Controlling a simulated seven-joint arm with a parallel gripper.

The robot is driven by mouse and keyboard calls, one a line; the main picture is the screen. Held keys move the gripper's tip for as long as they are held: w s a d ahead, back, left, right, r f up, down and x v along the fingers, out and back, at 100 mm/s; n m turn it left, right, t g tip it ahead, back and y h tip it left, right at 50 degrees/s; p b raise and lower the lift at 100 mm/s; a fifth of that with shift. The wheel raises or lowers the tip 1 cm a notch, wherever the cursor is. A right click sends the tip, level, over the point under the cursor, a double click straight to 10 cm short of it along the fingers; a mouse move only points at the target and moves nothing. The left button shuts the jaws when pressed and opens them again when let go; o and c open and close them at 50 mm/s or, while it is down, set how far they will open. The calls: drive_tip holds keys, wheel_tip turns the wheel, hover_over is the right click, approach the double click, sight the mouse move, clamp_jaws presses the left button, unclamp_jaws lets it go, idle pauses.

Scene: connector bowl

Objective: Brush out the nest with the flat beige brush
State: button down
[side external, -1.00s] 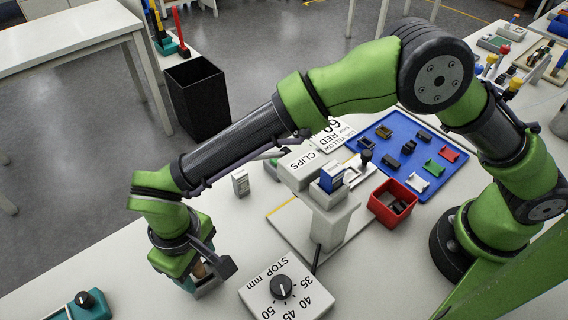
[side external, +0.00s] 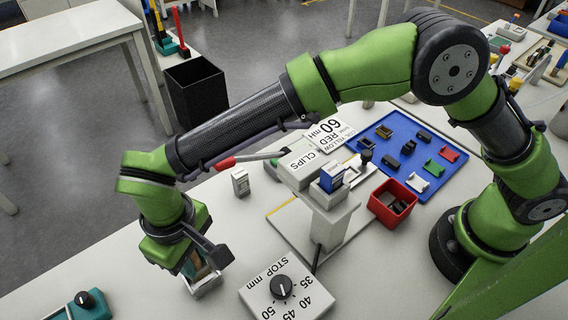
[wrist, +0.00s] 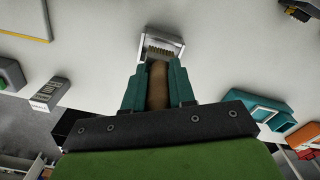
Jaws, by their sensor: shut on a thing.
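My gripper (side external: 200,268) points down over the front left of the white table. In the wrist view its teal fingers (wrist: 158,92) are shut on the brown, beige-looking handle of the flat brush (wrist: 158,82). The brush's bristle end shows inside the outline of a small open metal holder (wrist: 177,42); I cannot tell whether it touches the holder's bottom. The holder also shows under the gripper in the side view (side external: 207,288). A pale pedestal fixture (side external: 332,222) with a blue part (side external: 331,177) on top stands to the right; the nest's inside is not visible.
A STOP mm dial block (side external: 287,290) stands between my gripper and the front right. Behind the fixture are a CLIPS box (side external: 300,168), a red bin (side external: 392,203) and a blue tray (side external: 415,160) of small parts. A teal device (side external: 80,305) lies at the front left.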

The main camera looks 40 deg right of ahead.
wheel_tip(320, 180, up, 7)
drive_tip(key=w, duration=0.1)
drive_tip(key=w+d+r, duration=0.3)
drive_tip(key=w+d, duration=0.3)
drive_tip(key=w+d+r+m, duration=0.1)
drive_tip(key=w+d+m, duration=0.15)
drive_tip(key=d, duration=0.85)
drive_tip(key=w+d+r+m, duration=0.1)
drive_tip(key=w+d, duration=0.2)
drive_tip(key=d, duration=0.9)
drive_tip(key=s+d+m, duration=0.1)
drive_tip(key=s+d, duration=0.1)
drive_tip(key=d, duration=0.5)
drive_tip(key=s+d+m, duration=0.1)
drive_tip(key=s+d, duration=0.2)
drive_tip(key=d, duration=0.5)
drive_tip(key=s+a+f+n, duration=0.4)
drive_tip(key=s+a+n, duration=0.1)
drive_tip(key=s+a, duration=0.1)
drive_tip(key=shift+s, duration=0.75)
drive_tip(key=shift+a+f, duration=0.1)
